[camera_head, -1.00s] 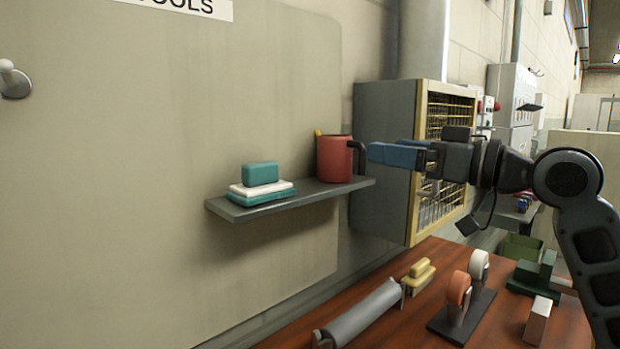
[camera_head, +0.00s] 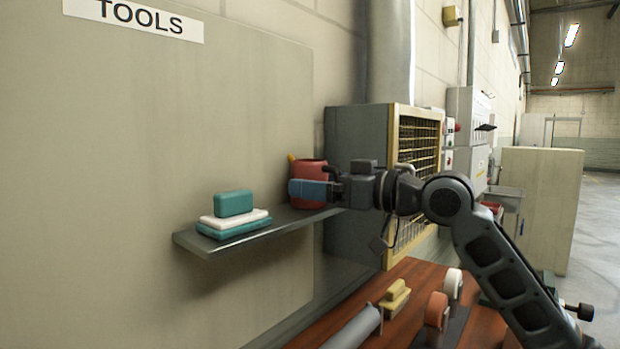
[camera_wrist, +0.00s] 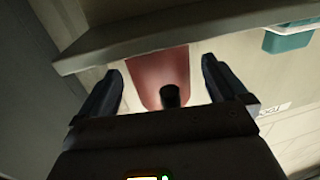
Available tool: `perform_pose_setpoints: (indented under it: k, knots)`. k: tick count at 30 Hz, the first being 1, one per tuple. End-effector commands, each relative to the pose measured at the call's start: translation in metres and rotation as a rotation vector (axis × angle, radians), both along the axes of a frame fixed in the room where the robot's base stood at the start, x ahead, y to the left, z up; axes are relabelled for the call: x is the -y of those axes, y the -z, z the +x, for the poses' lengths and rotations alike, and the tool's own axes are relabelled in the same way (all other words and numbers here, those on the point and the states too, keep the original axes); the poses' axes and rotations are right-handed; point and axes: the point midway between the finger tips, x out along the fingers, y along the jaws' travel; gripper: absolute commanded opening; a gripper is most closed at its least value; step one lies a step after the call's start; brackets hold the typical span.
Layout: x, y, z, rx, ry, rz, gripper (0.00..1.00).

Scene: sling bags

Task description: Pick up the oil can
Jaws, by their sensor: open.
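The oil can (camera_head: 308,171) is a red can with a yellow spout tip and a dark handle. It stands upright at the right part of the grey wall shelf (camera_head: 230,243). My gripper (camera_head: 293,190) is in front of it in the head view and covers much of its lower body and its handle. In the wrist view the red can (camera_wrist: 150,66) shows between my two open blue fingers (camera_wrist: 163,72), with its dark handle (camera_wrist: 170,96) pointing towards the palm. I see no grip on it; exact contact cannot be told.
A teal block (camera_head: 233,203) lies on a white and teal stack at the shelf's left. A grey cabinet with a yellow-framed mesh (camera_head: 418,150) stands right behind my gripper.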

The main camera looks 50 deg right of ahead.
Motion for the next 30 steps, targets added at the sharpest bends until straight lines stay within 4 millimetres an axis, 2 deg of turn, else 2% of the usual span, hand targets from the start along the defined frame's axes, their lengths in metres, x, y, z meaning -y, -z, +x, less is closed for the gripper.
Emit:
perform_pose_setpoints:
  k: [7,27,30]
  knots:
    - [-0.0004,0.0005,0.0009,0.000,0.000,0.000,0.97]
    - [-0.0003,0.0005,0.0007,0.000,0.000,0.000,0.33]
    - [-0.0003,0.0000,0.0006,0.001,0.000,-0.001,0.29]
